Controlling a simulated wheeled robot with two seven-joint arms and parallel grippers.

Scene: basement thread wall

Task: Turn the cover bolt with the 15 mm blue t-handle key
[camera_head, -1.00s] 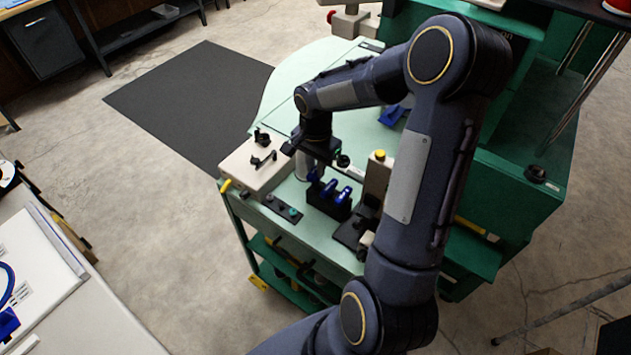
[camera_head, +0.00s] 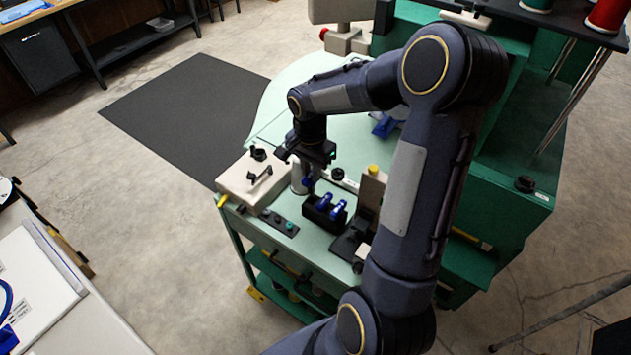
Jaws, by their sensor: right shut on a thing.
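The key's size mark is too small to read. Two more blue t-handle keys (camera_head: 333,207) stand in a black holder (camera_head: 318,217) just below and right of the gripper. A pale box-like cover (camera_head: 245,186) with black knob-like parts on top is left of the gripper. I cannot make out which part is the cover bolt. My left gripper is out of view.
A small panel with buttons (camera_head: 279,222) lies in front of the cover. A beige block with a yellow top (camera_head: 372,188) stands right of the key holder. Green machine housing (camera_head: 510,180) fills the right side. Dark floor mat (camera_head: 190,112) is behind left.

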